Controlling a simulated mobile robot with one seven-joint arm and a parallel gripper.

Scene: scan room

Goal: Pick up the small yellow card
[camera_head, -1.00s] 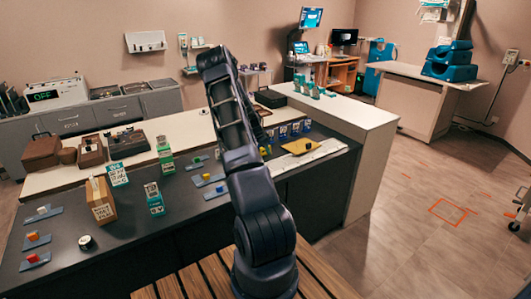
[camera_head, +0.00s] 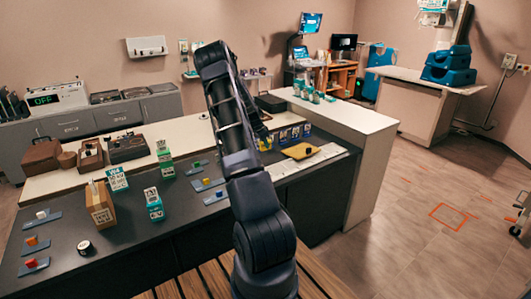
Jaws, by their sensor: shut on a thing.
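My arm rises in the middle of the view and bends down behind itself over the dark counter. My gripper (camera_head: 263,137) is mostly hidden behind my arm, near the row of standing cards. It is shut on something. A small patch of yellow, the small yellow card (camera_head: 265,145), shows at its tips; its outline is too small and too hidden to make out fully.
A yellow tray (camera_head: 301,151) with a black object lies right of my gripper. Teal boxes (camera_head: 154,204), a brown carton (camera_head: 100,204) and small plates with coloured blocks (camera_head: 212,183) stand to the left.

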